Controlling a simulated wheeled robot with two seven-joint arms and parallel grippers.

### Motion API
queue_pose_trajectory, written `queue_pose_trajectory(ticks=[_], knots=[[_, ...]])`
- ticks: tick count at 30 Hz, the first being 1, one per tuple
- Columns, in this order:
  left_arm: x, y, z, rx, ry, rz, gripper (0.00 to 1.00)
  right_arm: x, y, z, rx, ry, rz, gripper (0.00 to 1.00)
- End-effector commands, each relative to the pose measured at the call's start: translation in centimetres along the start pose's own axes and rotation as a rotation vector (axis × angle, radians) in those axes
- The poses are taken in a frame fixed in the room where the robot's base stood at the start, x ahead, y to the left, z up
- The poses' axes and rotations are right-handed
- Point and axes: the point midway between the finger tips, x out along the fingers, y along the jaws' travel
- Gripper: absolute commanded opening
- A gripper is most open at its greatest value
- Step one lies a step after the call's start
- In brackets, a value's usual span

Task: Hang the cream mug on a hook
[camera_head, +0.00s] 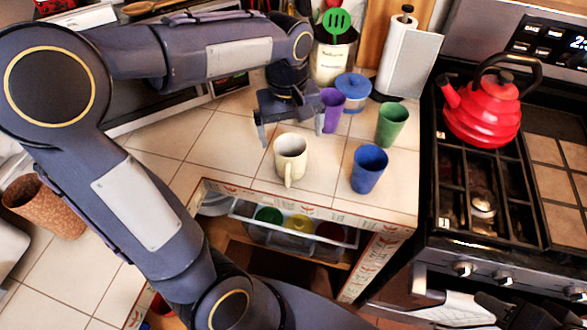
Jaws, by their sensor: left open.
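The cream mug (290,158) stands upright on the tiled counter, left of the blue cup. Its handle points toward the front edge of the counter. My left gripper (290,136) is open above and behind the mug, with its fingers pointing down and spread to either side of the mug's rim. I cannot tell whether a finger touches the mug; nothing shows between the fingers as held. I can make out no hook in this view.
A utensil crock (334,62) and paper towel holder (399,56) stand behind. A red kettle (482,112) sits on the stove.

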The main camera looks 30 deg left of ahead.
Motion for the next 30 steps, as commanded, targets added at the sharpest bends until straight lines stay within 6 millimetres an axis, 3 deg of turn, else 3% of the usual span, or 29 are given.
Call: queue_pose_trajectory(ticks=[4,21,30], knots=[[1.6,0.9,-0.9,-0.048,0.004,-0.046,0.95,0.5,0.2,0.2,0.000,0.000,0.000,0.36],[8.4,0.1,-1.1,-0.052,0.004,-0.047,0.95,0.0,0.0,0.0,0.000,0.001,0.000,0.36],[8.7,0.1,-1.2,-0.052,0.006,-0.044,0.93,0.0,0.0,0.0,0.000,0.001,0.000,0.36]])
